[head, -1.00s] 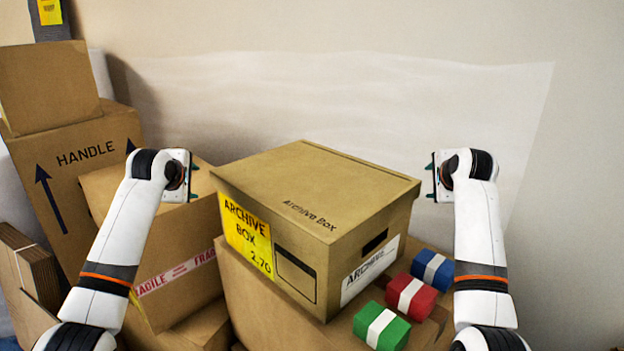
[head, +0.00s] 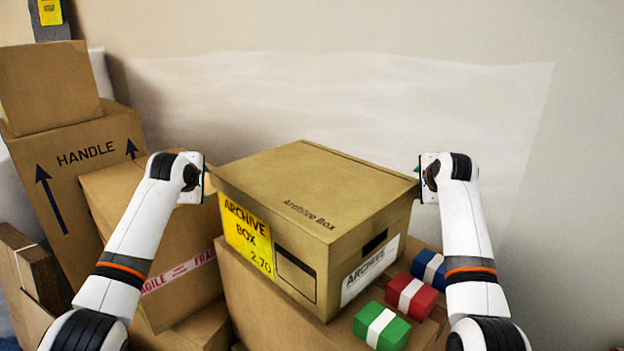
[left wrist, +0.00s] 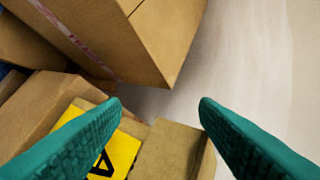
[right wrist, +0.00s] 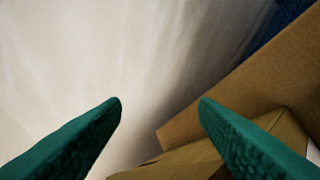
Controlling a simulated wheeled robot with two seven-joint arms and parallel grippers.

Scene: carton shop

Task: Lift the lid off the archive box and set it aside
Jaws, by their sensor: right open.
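The brown archive box (head: 290,281) sits on a larger carton, its lid (head: 310,185) resting on top. A yellow label (head: 247,237) is on its front-left face. My left gripper (head: 206,181) is at the lid's left corner; in the left wrist view its fingers (left wrist: 161,103) are apart, with a cardboard edge (left wrist: 175,148) low between them. My right gripper (head: 420,176) is by the lid's right corner; its fingers (right wrist: 160,103) are apart, with brown cardboard (right wrist: 250,80) beside the right finger. Contact with the lid cannot be told.
Blue (head: 429,267), red (head: 411,297) and green (head: 381,326) banded bundles lie on the supporting carton (head: 250,305), right of the box. A carton with pink tape (head: 180,270) stands left, near my left arm. A taller HANDLE carton (head: 85,185) is behind it. The wall is behind.

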